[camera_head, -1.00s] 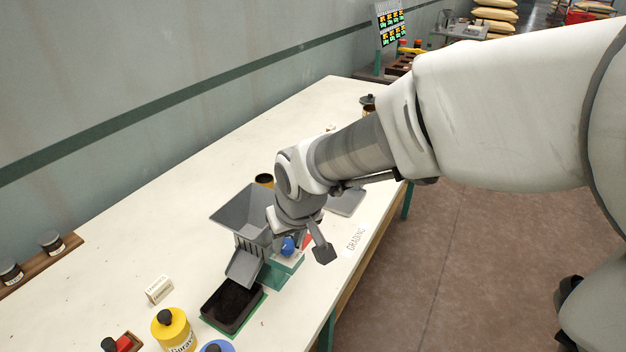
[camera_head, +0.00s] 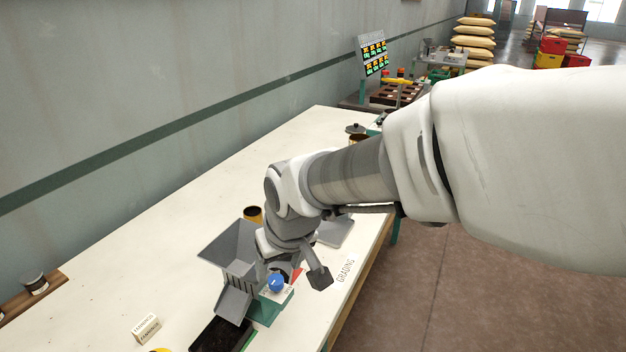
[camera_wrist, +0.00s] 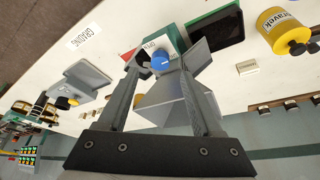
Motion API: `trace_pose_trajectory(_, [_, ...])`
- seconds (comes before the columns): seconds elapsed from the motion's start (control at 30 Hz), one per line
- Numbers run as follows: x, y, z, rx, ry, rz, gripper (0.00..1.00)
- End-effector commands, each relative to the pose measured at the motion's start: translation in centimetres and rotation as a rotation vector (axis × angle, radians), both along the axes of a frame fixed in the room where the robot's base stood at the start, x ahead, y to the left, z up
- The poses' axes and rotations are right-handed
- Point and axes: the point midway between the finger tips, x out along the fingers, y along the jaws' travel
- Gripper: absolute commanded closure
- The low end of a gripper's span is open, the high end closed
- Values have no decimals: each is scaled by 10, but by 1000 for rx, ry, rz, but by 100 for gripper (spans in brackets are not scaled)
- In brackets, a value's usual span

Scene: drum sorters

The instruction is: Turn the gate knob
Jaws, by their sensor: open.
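The gate knob is a round blue knob (camera_head: 276,283) on a small white panel with a red mark beside it, at the front of the grey hopper (camera_head: 228,246). In the wrist view the blue knob (camera_wrist: 160,63) appears between my two fingertips. My gripper (camera_wrist: 165,58) is open and empty, its fingers spread on either side of the knob in that view. I cannot tell how far the tips are from it, and no contact shows. In the head view one finger shows right of the knob, and my wrist hides part of the hopper.
A grey chute (camera_head: 235,302) leads from the hopper towards a dark tray (camera_head: 222,338). A grey scale-like plate (camera_head: 336,232) lies behind my wrist. In the wrist view a yellow canister (camera_wrist: 283,32) stands beyond the tray. The white bench (camera_head: 150,285) is mostly clear at left.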

Motion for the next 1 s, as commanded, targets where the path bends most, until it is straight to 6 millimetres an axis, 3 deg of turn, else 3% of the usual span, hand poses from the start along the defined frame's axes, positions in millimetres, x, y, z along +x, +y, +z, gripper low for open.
trace_pose_trajectory(0.03, [-4, -3, 17, 2, -6, -1, 33])
trace_pose_trajectory(0.2, [-17, -11, 56, 2, -7, -1, 33])
trace_pose_trajectory(0.5, [-36, -23, 106, 2, -3, 0, 33])
trace_pose_trajectory(0.7, [-41, -26, 117, 0, 0, 1, 33])
trace_pose_trajectory(1.0, [-41, -27, 118, 0, 0, 0, 33])
